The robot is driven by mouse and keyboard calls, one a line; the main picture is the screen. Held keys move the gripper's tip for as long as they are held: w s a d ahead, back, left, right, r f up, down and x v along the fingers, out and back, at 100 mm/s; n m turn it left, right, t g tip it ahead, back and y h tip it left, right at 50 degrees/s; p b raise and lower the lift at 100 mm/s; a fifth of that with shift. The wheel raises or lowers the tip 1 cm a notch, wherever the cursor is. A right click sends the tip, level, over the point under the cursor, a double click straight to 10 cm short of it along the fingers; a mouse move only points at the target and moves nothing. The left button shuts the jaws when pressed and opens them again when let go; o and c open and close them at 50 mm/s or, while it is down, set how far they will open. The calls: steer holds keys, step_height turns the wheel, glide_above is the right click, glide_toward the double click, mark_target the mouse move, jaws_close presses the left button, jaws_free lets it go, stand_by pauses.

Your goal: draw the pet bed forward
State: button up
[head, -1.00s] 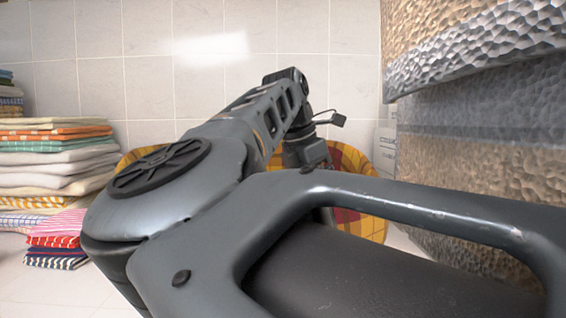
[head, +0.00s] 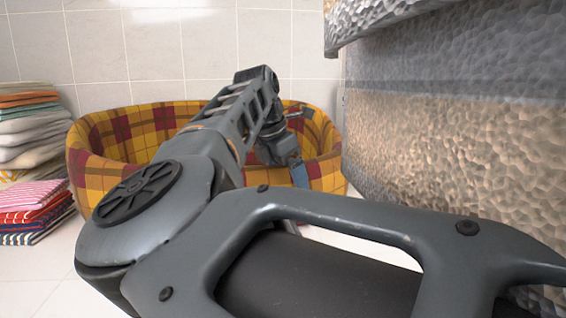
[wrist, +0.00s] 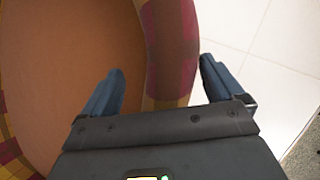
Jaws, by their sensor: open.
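The pet bed (head: 105,140) is a round basket shape in yellow, orange and dark red plaid, standing on the floor against the tiled wall in the head view. My arm covers its middle. In the wrist view its rounded rim (wrist: 172,50) runs between the two fingers of my gripper (wrist: 160,85), with the brown-orange inside (wrist: 70,60) to the left and pale floor to the right. My gripper is open. One finger is over the bed's inside and the other is over the floor outside. I cannot tell whether either finger touches the rim.
Stacked folded towels (head: 30,130) stand left of the bed, with a lower pile of pink, red and striped ones (head: 35,210) in front. A rough stone-like block (head: 450,150) stands close on the right. Tiled floor (head: 45,275) is free at the front left.

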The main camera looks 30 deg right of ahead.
steer(key=shift+d+f, duration=0.1)
steer(key=shift+c, duration=0.2)
jaws_close()
stand_by(0.7)
